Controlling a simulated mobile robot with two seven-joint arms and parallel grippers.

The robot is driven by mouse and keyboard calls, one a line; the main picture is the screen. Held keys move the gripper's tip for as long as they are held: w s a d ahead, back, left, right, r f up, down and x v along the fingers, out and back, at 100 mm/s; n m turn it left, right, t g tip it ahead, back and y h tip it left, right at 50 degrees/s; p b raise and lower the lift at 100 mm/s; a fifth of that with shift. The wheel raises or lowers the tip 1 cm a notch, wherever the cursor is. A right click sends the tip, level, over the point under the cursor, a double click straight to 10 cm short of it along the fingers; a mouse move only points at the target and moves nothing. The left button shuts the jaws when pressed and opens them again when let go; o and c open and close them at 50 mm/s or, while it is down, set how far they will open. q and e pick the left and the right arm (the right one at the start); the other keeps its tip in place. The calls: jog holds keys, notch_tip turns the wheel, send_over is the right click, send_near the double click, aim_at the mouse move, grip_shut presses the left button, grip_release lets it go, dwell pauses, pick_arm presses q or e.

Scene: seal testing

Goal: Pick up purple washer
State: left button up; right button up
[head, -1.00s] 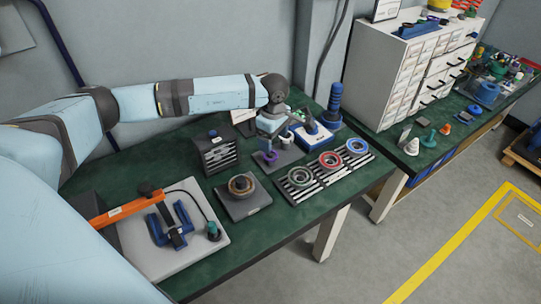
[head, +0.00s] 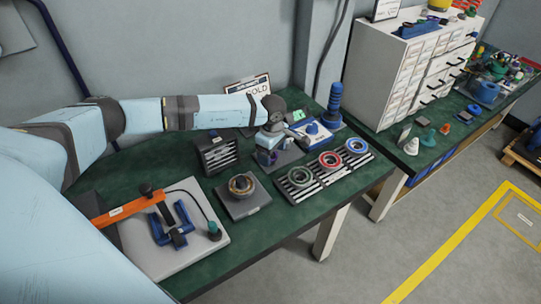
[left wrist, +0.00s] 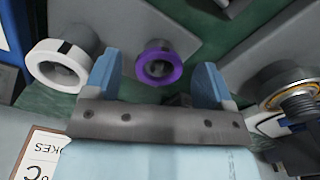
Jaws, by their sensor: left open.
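The purple washer (left wrist: 158,66) sits on a grey post, in the gap seen between the two blue fingers of my left gripper (left wrist: 157,62) in the left wrist view. The fingers are spread wide, with visible room on both sides of the washer, and do not appear to grip it. In the head view my left gripper (head: 268,156) hangs over the grey plate at the back of the green bench and mostly hides the washer. My right gripper is not in view.
A white ring (left wrist: 58,66) on another post is left of the fingers in the left wrist view. In the head view, a striped rack (head: 318,180) with green, red and blue rings is to the right. A dark drawer box (head: 217,157) stands to the left.

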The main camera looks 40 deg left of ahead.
pick_arm(q)
jog(key=shift+f, duration=0.25)
dwell(0.3)
jog(key=c, duration=1)
